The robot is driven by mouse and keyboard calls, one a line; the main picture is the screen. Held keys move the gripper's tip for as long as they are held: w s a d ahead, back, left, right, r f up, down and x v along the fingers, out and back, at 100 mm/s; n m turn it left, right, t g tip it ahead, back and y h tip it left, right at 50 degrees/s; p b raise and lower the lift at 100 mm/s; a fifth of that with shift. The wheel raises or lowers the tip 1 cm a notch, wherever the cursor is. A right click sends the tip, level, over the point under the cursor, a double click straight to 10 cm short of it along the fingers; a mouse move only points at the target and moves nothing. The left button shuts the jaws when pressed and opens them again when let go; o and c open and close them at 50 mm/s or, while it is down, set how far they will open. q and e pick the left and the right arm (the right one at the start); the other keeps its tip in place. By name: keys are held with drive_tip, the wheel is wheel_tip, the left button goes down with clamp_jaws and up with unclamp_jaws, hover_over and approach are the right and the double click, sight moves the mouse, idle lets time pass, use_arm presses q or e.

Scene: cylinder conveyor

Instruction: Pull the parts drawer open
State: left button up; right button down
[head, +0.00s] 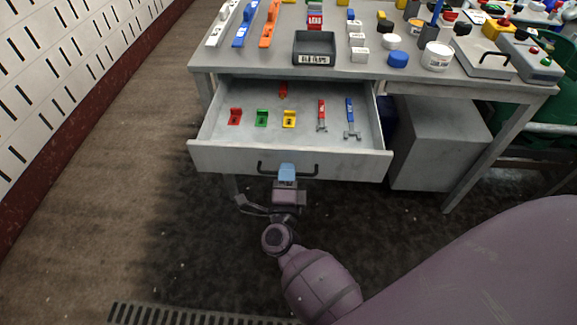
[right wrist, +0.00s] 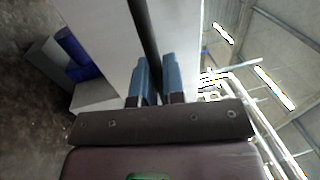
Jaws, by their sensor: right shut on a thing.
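The parts drawer (head: 220,157) under the workbench stands open, pulled out from beneath the tabletop. Its dark bar handle (head: 303,171) runs across the front panel. My right gripper (head: 287,172) is at the handle, with its blue fingers shut on it. In the right wrist view the handle (right wrist: 143,35) passes between the two blue fingers (right wrist: 159,80). Inside the drawer lie a red part (head: 235,116), a green part (head: 261,118), a yellow part (head: 289,119), a red tool (head: 321,115) and a blue tool (head: 350,117). My left gripper is not in view.
The workbench top (head: 280,72) holds a dark tray (head: 314,48), a white container (head: 437,56), a blue cap (head: 397,60) and other parts. A grey cabinet (head: 435,143) stands right of the drawer. A perforated wall (head: 50,70) is at left. The floor left of the bench is clear.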

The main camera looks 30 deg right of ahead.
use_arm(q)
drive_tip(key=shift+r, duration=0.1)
use_arm(e)
drive_tip(key=shift+s+a, duration=0.1)
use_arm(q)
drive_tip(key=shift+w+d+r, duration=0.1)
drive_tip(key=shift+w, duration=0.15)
use_arm(e)
drive_tip(key=c, duration=1.3)
unclamp_jaws()
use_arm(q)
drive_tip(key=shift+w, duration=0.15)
use_arm(e)
drive_tip(key=shift+o, duration=0.2)
